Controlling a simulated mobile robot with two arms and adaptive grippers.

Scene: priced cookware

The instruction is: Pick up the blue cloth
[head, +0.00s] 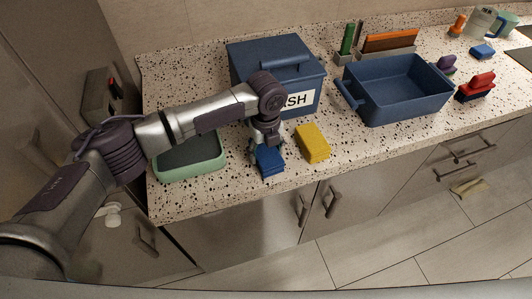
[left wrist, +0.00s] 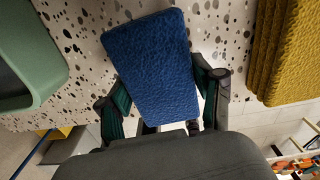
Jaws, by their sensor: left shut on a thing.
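The blue cloth (head: 270,162) is a small folded stack near the counter's front edge in the head view. In the left wrist view the blue cloth (left wrist: 152,66) fills the space between the fingers. My left gripper (head: 264,147) comes down on it from above and is shut on it, with one dark finger on each side in the left wrist view (left wrist: 160,98). I cannot tell whether the cloth is clear of the counter. My right gripper is not in view.
A folded yellow cloth (head: 313,143) lies just right of the blue one. A green-rimmed tray (head: 190,174) is to the left. A lidded blue bin (head: 262,50) stands behind, and an open blue basin (head: 408,108) is to the right on the speckled counter (head: 350,172).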

